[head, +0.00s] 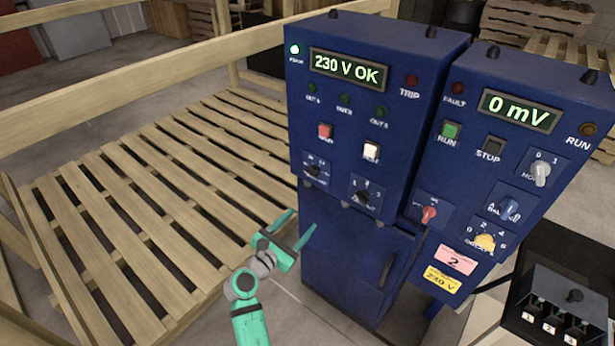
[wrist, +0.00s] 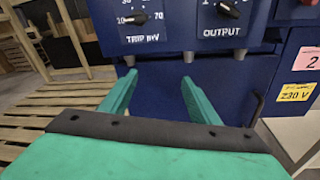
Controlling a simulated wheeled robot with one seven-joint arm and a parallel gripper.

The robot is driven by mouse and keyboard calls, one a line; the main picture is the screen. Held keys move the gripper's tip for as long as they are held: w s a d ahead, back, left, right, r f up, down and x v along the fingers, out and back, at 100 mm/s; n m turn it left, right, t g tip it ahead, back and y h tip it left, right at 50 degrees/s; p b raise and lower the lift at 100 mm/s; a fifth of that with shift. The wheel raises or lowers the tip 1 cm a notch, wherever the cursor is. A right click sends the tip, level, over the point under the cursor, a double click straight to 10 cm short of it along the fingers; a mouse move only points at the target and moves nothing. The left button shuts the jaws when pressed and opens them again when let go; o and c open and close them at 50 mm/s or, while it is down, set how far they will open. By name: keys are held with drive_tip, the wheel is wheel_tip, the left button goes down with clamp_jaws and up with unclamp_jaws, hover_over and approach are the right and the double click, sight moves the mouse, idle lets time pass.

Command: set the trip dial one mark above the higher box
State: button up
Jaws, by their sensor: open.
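The trip dial (wrist: 138,18) is a black knob above the label "TRIP mV" in the wrist view. Its white pointer end appears turned left, toward the 10. In the head view the dial (head: 312,172) is at the lower left of the left blue cabinet (head: 345,120). My gripper (head: 299,222) is open and empty, below and in front of that panel. In the wrist view its two green fingers (wrist: 160,77) point at the cabinet below the dial, apart from it. The display (head: 515,110) on the right cabinet reads 0 mV. I cannot identify the higher box.
An output knob (wrist: 228,9) is right of the trip dial. The left cabinet's display (head: 348,68) reads 230 V OK. The right cabinet (head: 480,150) has several knobs and buttons. A small unit numbered 1, 2, 3 (head: 560,300) is at lower right. A wooden slatted platform (head: 150,190) lies left.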

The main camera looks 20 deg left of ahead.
drive_tip(key=n+h, duration=0.2)
approach(310, 174)
drive_tip(key=s, duration=0.2)
drive_tip(key=shift+t, duration=0.3)
drive_tip(key=x, duration=1)
drive_tip(key=shift+w+a+f, duration=0.2)
drive_tip(key=shift+w, duration=0.3)
drive_tip(key=c, duration=1.1)
